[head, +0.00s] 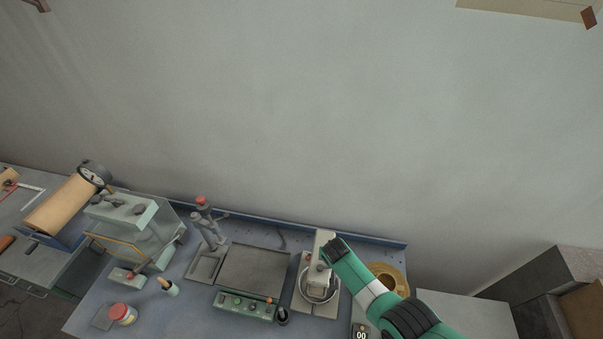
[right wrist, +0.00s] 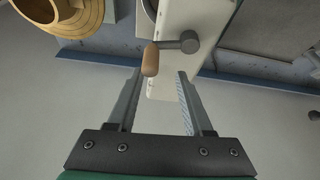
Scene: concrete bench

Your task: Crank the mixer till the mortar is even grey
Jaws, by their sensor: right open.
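The cream mixer (head: 323,243) stands on the bench at centre right in the head view, with a metal bowl (head: 334,296) under its head. The mortar inside cannot be made out. In the right wrist view, the mixer's pale body (right wrist: 172,82) carries a crank (right wrist: 187,42) with a wooden handle (right wrist: 150,60). My right gripper (right wrist: 158,73) is open, its fingertips near the handle, which appears between them close to the left finger; no grip shows. In the head view my right gripper (head: 327,255) is beside the mixer's head. My left gripper is out of view.
A green control box (head: 240,305) and grey plate (head: 255,265) lie left of the mixer. A brass sieve-like ring (head: 390,272) is behind my right arm; it also shows in the wrist view (right wrist: 62,22). A red-lidded jar (head: 122,313) stands front left. A blue ledge (head: 290,227) edges the back.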

